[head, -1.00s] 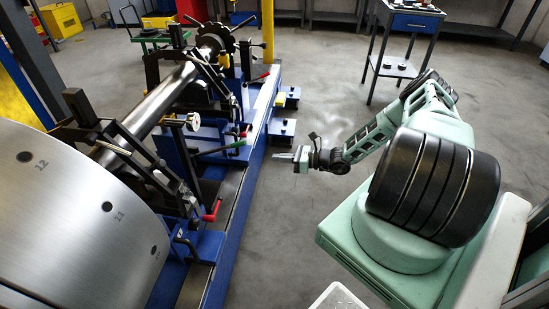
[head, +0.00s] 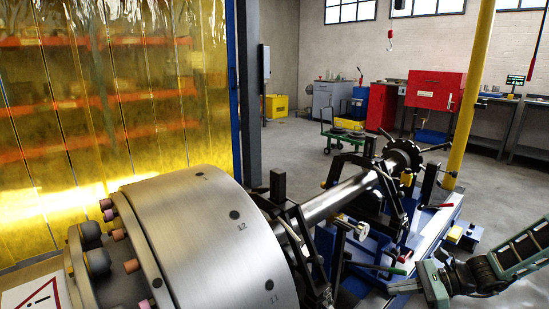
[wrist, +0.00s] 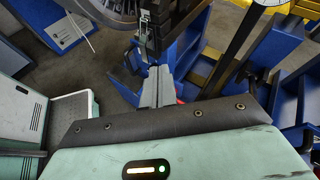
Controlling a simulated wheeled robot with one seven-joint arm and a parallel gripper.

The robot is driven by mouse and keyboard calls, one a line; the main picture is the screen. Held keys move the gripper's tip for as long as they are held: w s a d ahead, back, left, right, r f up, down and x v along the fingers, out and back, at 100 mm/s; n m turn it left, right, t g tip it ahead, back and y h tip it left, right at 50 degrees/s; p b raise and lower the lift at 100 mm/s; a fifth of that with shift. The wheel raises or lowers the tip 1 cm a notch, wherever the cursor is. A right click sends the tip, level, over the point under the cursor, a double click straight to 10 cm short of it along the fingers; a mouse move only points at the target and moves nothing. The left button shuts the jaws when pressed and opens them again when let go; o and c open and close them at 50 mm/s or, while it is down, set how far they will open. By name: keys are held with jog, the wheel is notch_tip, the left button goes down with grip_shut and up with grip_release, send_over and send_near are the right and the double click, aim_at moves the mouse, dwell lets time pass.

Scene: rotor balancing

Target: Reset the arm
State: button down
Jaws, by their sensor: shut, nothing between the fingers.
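My gripper (head: 392,289) is at the lower right of the head view, beside the blue base of the balancing machine. My green arm (head: 520,252) reaches in from the right edge. In the wrist view my gripper (wrist: 158,84) points at the blue machine frame, its fingers together and empty. Whether the fingertips touch anything cannot be told. The large steel rotor (head: 200,235) with numbered holes lies on the machine, and its shaft (head: 335,198) runs back to a toothed disc (head: 403,155).
Blue machine parts (wrist: 207,68) stand close around the gripper. A green cart (head: 345,140), a red cabinet (head: 433,90) and a yellow post (head: 470,95) are behind. A yellow strip curtain (head: 120,90) hangs at left. Grey floor is open between the machine and the cart.

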jog(key=s+a+r+n+g+h, duration=0.4)
jog(key=s+a+r+n, duration=0.25)
jog(key=a, duration=0.25)
jog(key=s+a+r+n+g+h, duration=0.35)
jog(key=s+a+r+n, duration=0.25)
jog(key=a+n, duration=0.25)
jog(key=s+a+r+n+t+h, duration=0.2)
jog(key=s+r+n, duration=0.2)
jog(key=s+n, duration=0.3)
jog(key=s+a+r+n+t+h, duration=0.1)
jog(key=s+r+n+t+h, duration=0.15)
jog(key=s+r+n, duration=0.4)
notch_tip(320, 180, up, 12)
jog(key=s+m+p, duration=0.2)
jog(key=p, duration=1.2)
jog(key=shift+a+r+g, duration=0.15)
jog(key=shift+r+g, duration=0.05)
jog(key=shift+g, duration=0.2)
